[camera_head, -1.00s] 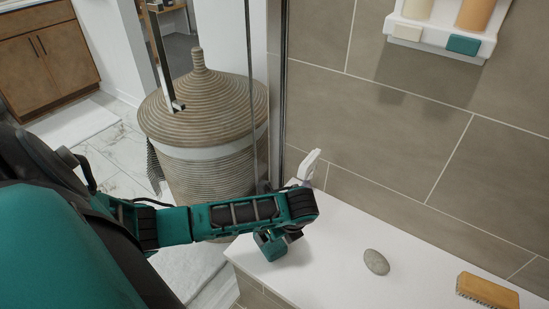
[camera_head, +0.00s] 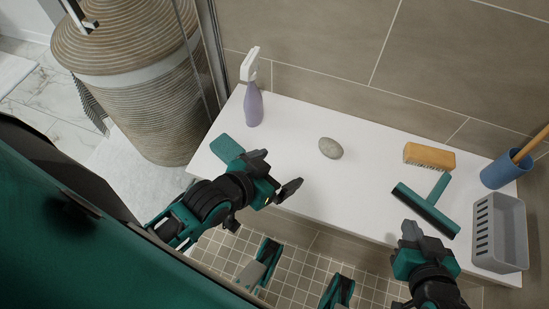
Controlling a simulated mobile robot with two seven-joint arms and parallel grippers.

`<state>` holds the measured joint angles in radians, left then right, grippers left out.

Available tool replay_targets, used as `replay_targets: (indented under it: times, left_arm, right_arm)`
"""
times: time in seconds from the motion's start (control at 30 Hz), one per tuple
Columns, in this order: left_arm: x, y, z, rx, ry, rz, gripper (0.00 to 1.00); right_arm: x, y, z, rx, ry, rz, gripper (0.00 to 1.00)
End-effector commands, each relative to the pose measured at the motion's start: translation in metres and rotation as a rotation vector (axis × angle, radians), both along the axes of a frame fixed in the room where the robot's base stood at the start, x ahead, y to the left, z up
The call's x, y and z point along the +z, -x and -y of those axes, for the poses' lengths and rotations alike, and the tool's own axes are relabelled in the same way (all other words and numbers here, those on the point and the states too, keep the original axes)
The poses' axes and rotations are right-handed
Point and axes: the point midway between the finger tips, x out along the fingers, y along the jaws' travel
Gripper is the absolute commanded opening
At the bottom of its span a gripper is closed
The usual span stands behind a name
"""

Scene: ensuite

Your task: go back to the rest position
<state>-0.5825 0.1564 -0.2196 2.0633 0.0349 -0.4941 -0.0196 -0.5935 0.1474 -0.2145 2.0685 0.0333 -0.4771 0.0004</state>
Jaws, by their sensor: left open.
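My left gripper (camera_head: 277,173) is open over the front edge of the white bench, its two dark fingers spread with nothing between them. A teal sponge (camera_head: 227,148) lies on the bench just left of it, apart from the fingers. My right gripper (camera_head: 420,235) is at the lower right, by the bench's front edge and just below a teal squeegee (camera_head: 430,205). Its fingers are dark and seen at an angle, so I cannot tell whether they are open or whether they touch the squeegee.
The white bench (camera_head: 290,127) holds a purple spray bottle (camera_head: 254,104), a grey stone (camera_head: 330,148), a wooden brush (camera_head: 429,156), a blue cup (camera_head: 503,170) and a grey basket (camera_head: 500,232). A tiled wall stands behind it. A wicker basket (camera_head: 140,90) stands left, beyond the glass edge.

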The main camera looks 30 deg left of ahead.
Motion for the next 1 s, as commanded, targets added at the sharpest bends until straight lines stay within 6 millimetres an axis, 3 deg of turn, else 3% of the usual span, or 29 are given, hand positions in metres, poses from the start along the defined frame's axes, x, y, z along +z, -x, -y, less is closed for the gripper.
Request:
replay_targets:
  times: [0.33, 0.6, 0.8, 1.0]
  left_arm:
    - [0.005, 0.001, -0.001, 0.021, 0.023, 0.009, 0.98]
    - [0.049, 0.007, -0.012, 0.039, 0.002, 0.005, 0.98]
    - [0.076, 0.013, -0.023, 0.055, -0.022, 0.004, 0.98]
    - [0.082, 0.016, -0.029, 0.063, -0.031, 0.005, 0.98]
  right_arm:
    - [0.002, 0.000, 0.000, 0.001, 0.001, 0.000, 0.00]
    - [0.052, 0.002, 0.009, -0.011, 0.020, 0.011, 0.00]
    - [0.072, 0.013, 0.025, -0.035, 0.049, -0.005, 0.00]
    - [0.079, 0.015, 0.030, -0.043, 0.058, -0.003, 0.00]
